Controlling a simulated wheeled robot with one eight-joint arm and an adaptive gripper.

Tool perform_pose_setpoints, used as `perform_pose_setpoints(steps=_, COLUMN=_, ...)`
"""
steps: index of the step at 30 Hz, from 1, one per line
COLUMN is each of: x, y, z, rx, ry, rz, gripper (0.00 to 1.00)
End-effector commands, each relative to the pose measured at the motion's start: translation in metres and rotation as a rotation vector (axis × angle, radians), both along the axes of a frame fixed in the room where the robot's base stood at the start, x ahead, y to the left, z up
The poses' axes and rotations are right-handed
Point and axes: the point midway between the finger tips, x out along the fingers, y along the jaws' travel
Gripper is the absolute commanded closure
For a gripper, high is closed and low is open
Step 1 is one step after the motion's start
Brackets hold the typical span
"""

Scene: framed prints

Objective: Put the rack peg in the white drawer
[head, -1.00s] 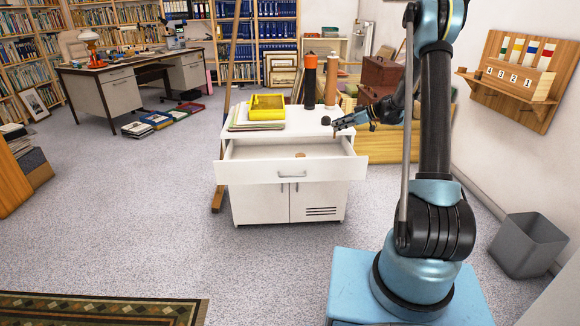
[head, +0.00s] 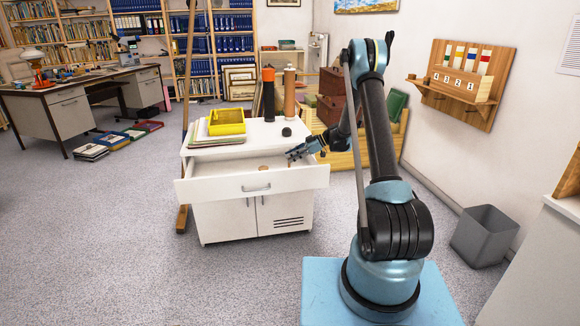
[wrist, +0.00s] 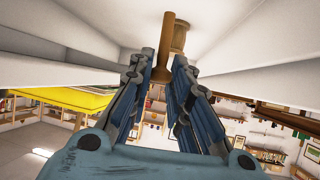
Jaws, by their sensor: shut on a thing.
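The white drawer (head: 252,184) is pulled open from the white cabinet (head: 225,220). My gripper (head: 292,156) is low at the open drawer's right part, pointing down and left. In the wrist view my gripper (wrist: 161,70) is shut on the rack peg (wrist: 165,45), a slim brown wooden rod standing out between the fingertips. White drawer walls surround it in that view. A second brown wooden piece (wrist: 181,36) is just beyond the peg; a small brown thing (head: 264,168) also lies in the drawer in the head view. Whether the peg touches the drawer floor cannot be told.
On the cabinet top are a yellow tray (head: 226,122) on papers, a black tube with an orange cap (head: 268,95), a brown cylinder (head: 289,92) and a dark ball (head: 286,132). A wall rack (head: 463,85) and grey bin (head: 484,236) are to the right.

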Motion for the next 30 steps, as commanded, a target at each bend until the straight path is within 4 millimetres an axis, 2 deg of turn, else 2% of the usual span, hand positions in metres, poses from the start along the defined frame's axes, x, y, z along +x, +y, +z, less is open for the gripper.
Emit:
perform_pose_setpoints(steps=12, x=0.000, y=0.000, z=-0.038, rx=0.000, ry=0.000, rz=0.000, gripper=0.97)
perform_pose_setpoints(steps=23, x=0.000, y=0.001, z=-0.041, rx=0.000, ry=0.000, rz=0.000, gripper=0.97)
perform_pose_setpoints(steps=24, x=0.000, y=0.001, z=-0.041, rx=0.000, ry=0.000, rz=0.000, gripper=0.78)
perform_pose_setpoints(steps=26, x=0.000, y=0.001, z=-0.041, rx=0.000, ry=0.000, rz=0.000, gripper=0.64)
perform_pose_setpoints(steps=27, x=0.000, y=0.001, z=-0.041, rx=0.000, ry=0.000, rz=0.000, gripper=0.61)
perform_pose_setpoints(steps=30, x=0.000, y=0.001, z=-0.041, rx=0.000, ry=0.000, rz=0.001, gripper=0.61)
